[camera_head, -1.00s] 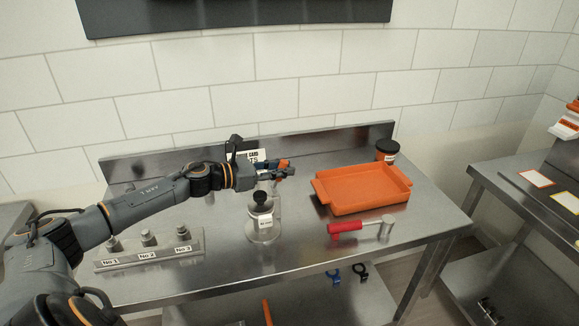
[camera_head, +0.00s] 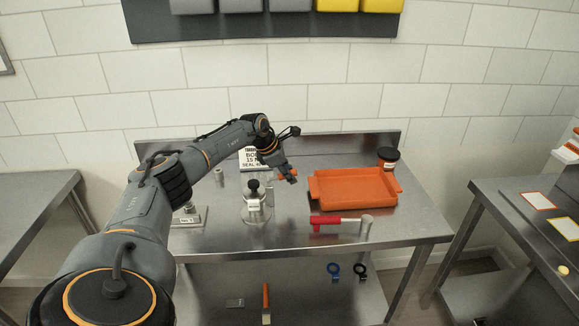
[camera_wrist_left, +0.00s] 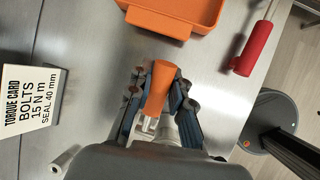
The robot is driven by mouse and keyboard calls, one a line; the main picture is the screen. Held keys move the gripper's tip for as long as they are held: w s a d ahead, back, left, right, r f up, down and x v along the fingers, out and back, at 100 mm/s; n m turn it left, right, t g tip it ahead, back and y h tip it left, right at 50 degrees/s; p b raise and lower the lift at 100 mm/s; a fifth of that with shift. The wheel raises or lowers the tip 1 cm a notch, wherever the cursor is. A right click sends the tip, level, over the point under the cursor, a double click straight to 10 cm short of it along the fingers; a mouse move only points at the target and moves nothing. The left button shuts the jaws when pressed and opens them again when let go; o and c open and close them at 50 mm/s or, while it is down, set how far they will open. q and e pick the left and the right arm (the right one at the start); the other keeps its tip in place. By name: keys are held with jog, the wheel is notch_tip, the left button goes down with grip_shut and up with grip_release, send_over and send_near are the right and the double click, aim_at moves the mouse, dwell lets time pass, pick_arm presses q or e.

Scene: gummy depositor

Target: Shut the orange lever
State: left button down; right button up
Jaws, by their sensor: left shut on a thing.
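The orange lever (camera_wrist_left: 158,88) is a tapered handle standing between the blue fingers of my left gripper (camera_wrist_left: 156,105) in the left wrist view. The gripper is shut on it. In the head view, my left gripper (camera_head: 288,176) points down and to the right, behind and right of a small metal fixture with a black knob (camera_head: 253,186). Only a bit of the lever's orange (camera_head: 281,173) shows beside the fingers there. The lever's lower end is partly hidden by the gripper in the wrist view. My right gripper is in neither current view.
An orange tray (camera_head: 314,188) lies just right of the gripper. A torque card (camera_wrist_left: 30,97) stands left in the wrist view. The steel table's front is mostly clear.

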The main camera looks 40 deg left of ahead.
pick_arm(q)
jog(key=shift+w+d+f+g+y, duration=0.2)
jog(key=shift+f+g+y, duration=0.15)
jog(key=shift+g+y, duration=0.15)
jog(key=shift+f+g+y, duration=0.5)
jog(key=shift+f+g, duration=0.1)
jog(key=shift+g, duration=0.1)
jog(key=shift+f, duration=0.1)
pick_arm(e)
jog(key=shift+d, duration=0.75)
pick_arm(q)
jog(key=c, duration=1.2)
grip_release()
jog(key=shift+f, duration=0.1)
pick_arm(e)
jog(key=shift+a, duration=0.25)
pick_arm(q)
jog(key=v, duration=1.2)
jog(key=shift+w+d, duration=0.15)
jog(key=shift+w, duration=0.05)
